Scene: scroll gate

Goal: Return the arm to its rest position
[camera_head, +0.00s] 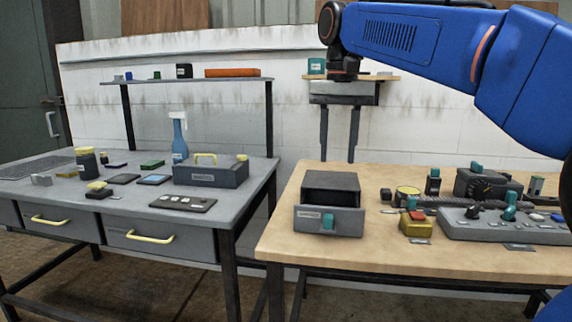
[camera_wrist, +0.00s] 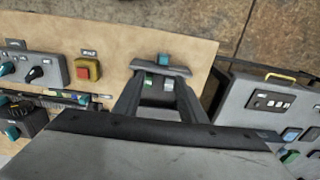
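My blue arm reaches in from the right in the head view. My gripper (camera_head: 340,158) hangs pointing down, above and behind the small grey drawer unit (camera_head: 331,182), clear of it. Its two dark fingers are apart, with nothing seen between them. In the wrist view my gripper (camera_wrist: 160,82) also shows spread fingers, with the drawer front below and beyond them. The drawer front (camera_head: 347,222) is pulled out from the unit and has a teal handle (camera_head: 328,221); the handle also shows in the wrist view (camera_wrist: 163,58). Small pale and green shapes near the drawer are unclear.
The wooden bench (camera_head: 285,232) also bears a yellow box with a red button (camera_head: 417,224), a grey control panel (camera_head: 470,229) and a dark dial box (camera_head: 483,185). A grey workbench (camera_head: 130,215) with a tray and spray bottle (camera_head: 180,140) stands left.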

